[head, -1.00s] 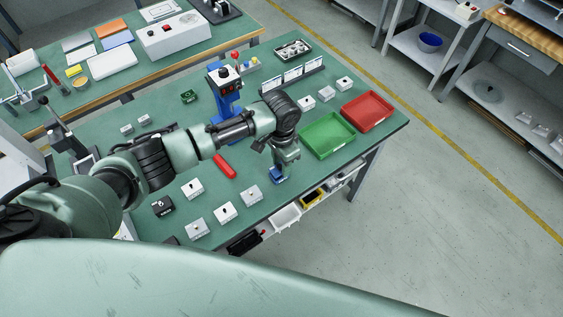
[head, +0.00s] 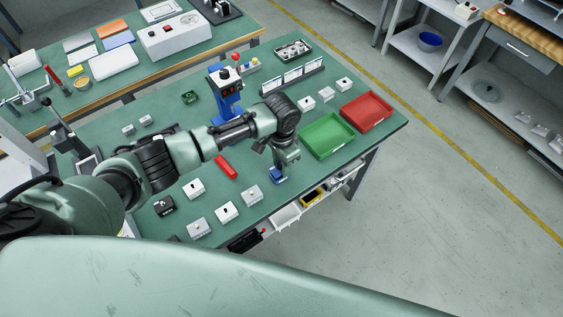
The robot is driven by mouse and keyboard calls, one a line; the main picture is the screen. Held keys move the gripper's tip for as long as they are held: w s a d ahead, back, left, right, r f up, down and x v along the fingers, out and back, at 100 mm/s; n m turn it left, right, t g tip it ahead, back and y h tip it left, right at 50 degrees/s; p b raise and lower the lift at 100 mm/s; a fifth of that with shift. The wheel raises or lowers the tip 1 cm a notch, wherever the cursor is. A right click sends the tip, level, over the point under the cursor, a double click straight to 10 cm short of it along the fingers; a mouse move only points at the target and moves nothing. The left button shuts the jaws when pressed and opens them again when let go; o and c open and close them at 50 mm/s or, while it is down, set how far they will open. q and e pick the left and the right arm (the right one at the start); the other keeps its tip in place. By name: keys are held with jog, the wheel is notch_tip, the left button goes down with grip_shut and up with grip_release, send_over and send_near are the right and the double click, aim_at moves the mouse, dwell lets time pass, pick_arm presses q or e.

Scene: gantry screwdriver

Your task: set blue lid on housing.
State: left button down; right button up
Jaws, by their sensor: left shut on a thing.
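My left gripper (head: 279,170) points down over the right front part of the green bench top. It is shut on a small blue lid (head: 277,177), which shows just under the fingers. Whether the lid touches the bench top is too small to tell. A light grey housing (head: 251,196) sits on the bench to the lower left of the lid, apart from it. More housings like it stand to its left, among them one in the middle (head: 227,211) and one behind (head: 194,189). My right gripper is not in view.
A green tray (head: 327,151) and a red tray (head: 391,121) stand to the right of my left gripper. A red tool (head: 226,167) lies to its left. A blue screwdriver stand (head: 226,92) rises behind my arm. A black box (head: 163,206) sits at the front left.

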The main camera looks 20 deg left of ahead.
pick_arm(q)
jog(key=shift+f+b, duration=0.5)
jog(key=shift+f, duration=0.45)
dwell(0.8)
jog(key=c, duration=0.9)
grip_release()
jog(key=shift+o, duration=0.2)
notch_tip(320, 180, up, 8)
jog(key=shift+f+b, duration=0.1)
jog(key=shift+b, duration=0.25)
